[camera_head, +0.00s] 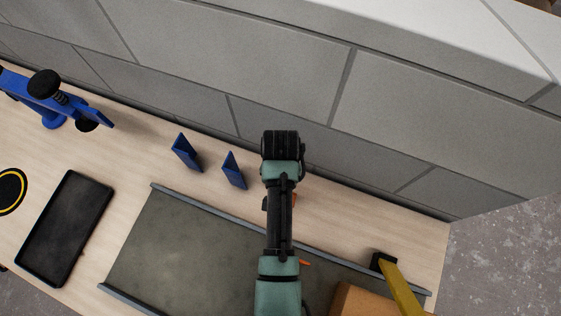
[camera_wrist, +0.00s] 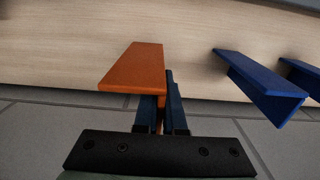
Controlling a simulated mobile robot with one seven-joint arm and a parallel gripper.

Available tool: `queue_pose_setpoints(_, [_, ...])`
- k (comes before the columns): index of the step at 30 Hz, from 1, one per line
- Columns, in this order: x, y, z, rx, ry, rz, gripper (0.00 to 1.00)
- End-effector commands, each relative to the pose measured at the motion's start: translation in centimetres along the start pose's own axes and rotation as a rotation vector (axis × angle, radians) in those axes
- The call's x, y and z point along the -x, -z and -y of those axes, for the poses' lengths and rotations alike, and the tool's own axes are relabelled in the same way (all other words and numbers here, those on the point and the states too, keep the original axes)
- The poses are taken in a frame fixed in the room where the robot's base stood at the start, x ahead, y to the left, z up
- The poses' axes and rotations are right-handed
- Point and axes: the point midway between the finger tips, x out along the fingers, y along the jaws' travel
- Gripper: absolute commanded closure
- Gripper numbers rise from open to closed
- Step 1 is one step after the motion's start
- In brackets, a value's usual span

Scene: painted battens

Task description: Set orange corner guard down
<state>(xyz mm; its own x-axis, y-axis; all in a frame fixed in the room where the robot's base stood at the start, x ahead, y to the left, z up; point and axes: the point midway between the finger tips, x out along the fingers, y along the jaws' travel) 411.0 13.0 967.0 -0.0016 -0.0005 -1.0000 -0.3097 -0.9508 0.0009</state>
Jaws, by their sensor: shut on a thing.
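The orange corner guard (camera_wrist: 135,68) is between the blue fingers of my gripper (camera_wrist: 165,98) in the wrist view. The gripper is shut on it. The guard's broad orange face points toward the wrist camera, with the pale wooden bench top behind it. I cannot tell whether it touches the bench.
A grey block wall (camera_head: 240,60) runs close behind the bench (camera_head: 135,170). A grey-green mat (camera_head: 180,240) with raised edges lies in front. A black tray (camera_head: 65,228) and blue clamp (camera_head: 45,95) are at left. A cardboard box (camera_head: 360,300) and yellow bar (camera_head: 400,290) are at right.

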Motion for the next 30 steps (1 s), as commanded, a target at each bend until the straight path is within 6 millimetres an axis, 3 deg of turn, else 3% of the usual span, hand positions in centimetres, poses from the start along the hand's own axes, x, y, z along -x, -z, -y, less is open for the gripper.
queue_pose_setpoints(4, [-1.1, 0.0, 0.0, 0.000, 0.000, -0.001, 1.00])
queue_pose_setpoints(15, [-1.6, 0.0, 0.0, 0.001, 0.000, -0.001, 1.00])
queue_pose_setpoints(16, [-1.5, 0.0, 0.0, 0.001, 0.001, -0.001, 0.88])
queue_pose_setpoints(20, [-1.4, 0.0, 0.0, 0.001, 0.001, -0.001, 0.64])
queue_pose_setpoints(30, [-1.1, 0.0, 0.0, 0.001, 0.001, -0.002, 0.63])
